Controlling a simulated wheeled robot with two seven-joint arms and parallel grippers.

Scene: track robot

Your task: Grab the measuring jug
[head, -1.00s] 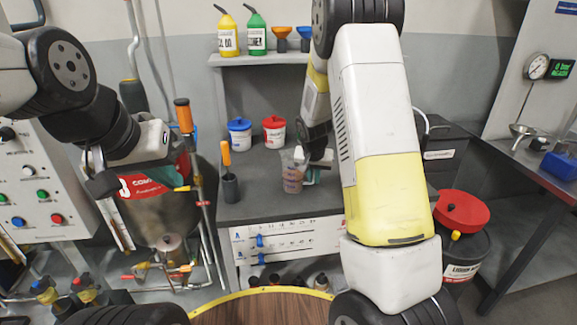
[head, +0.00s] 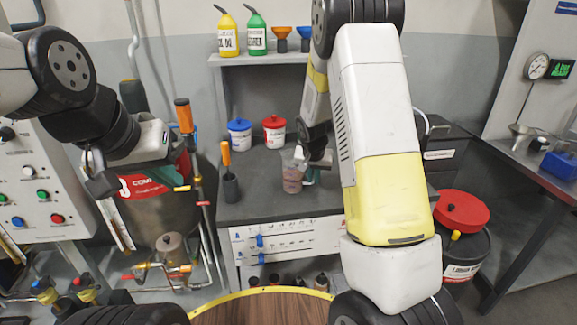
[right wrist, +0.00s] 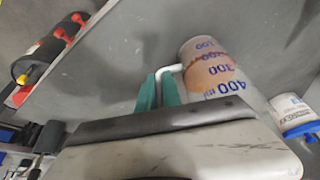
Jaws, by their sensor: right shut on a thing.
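In the right wrist view the jug (right wrist: 213,72) shows blue numbers and a white handle (right wrist: 170,70). My right gripper (head: 313,173) is at the jug's right side, partly hidden by my arm. In the right wrist view its teal fingers (right wrist: 160,92) are shut on the handle. I cannot tell whether the jug's base touches the bench. My left gripper (head: 150,174) is at the left, away from the jug; its opening is unclear.
A blue-lidded tub (head: 239,134) and a red-lidded tub (head: 274,132) stand behind the jug. A dark holder with an orange-handled tool (head: 230,187) is to its left. A shelf (head: 262,59) with bottles and funnels hangs above. The bench between holder and jug is clear.

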